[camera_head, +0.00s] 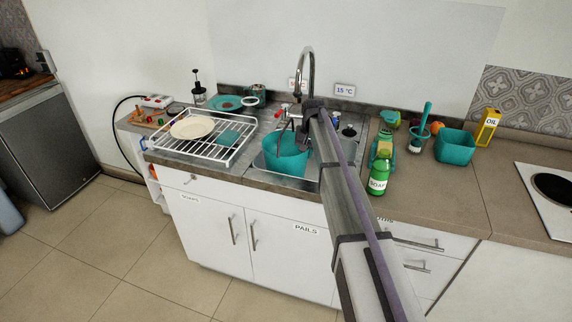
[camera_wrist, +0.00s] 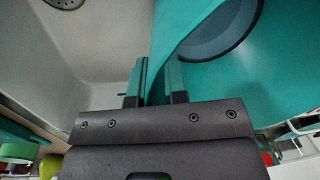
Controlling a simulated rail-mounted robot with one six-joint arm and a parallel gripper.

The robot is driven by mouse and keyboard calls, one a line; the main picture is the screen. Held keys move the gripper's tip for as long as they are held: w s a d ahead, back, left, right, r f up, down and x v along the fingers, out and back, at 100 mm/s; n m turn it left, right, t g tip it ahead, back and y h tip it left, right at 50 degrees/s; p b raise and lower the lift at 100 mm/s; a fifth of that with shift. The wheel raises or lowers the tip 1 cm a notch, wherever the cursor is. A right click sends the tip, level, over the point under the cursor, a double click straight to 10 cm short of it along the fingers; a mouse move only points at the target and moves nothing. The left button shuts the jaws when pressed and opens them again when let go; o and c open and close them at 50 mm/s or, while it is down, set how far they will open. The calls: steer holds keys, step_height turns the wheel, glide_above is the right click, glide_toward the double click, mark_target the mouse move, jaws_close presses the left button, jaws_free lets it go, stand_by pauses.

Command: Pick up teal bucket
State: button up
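The teal bucket (camera_head: 287,160) stands in the sink, its open top facing up. It also fills the upper right of the wrist view (camera_wrist: 275,85), where its rim and wall run down to my gripper (camera_wrist: 156,75). My gripper's two fingers are apart, one on each side of the bucket's wall near the rim. I see no clear firm contact of both fingers with the wall. In the head view my arm reaches across the counter to the bucket, and the fingertips are mostly hidden.
The sink's drain (camera_wrist: 65,3) shows beside the bucket. A dish rack (camera_head: 205,150) with a plate (camera_head: 192,127) is on the left. The faucet (camera_head: 312,70) rises behind. A green soap bottle (camera_head: 378,180) and a square teal tub (camera_head: 455,146) stand on the right.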

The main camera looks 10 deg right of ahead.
jaws_close()
stand_by(0.8)
steer(key=shift+r, duration=0.15)
stand_by(0.4)
steer(key=s+d+r+p, duration=0.3)
steer(key=d+r+p, duration=0.1)
steer(key=d, duration=0.2)
steer(key=s+d+r+p, duration=0.3)
steer(key=d+p, duration=0.1)
steer(key=d, duration=0.2)
steer(key=shift+s+r, duration=0.35)
steer(key=shift+d, duration=0.1)
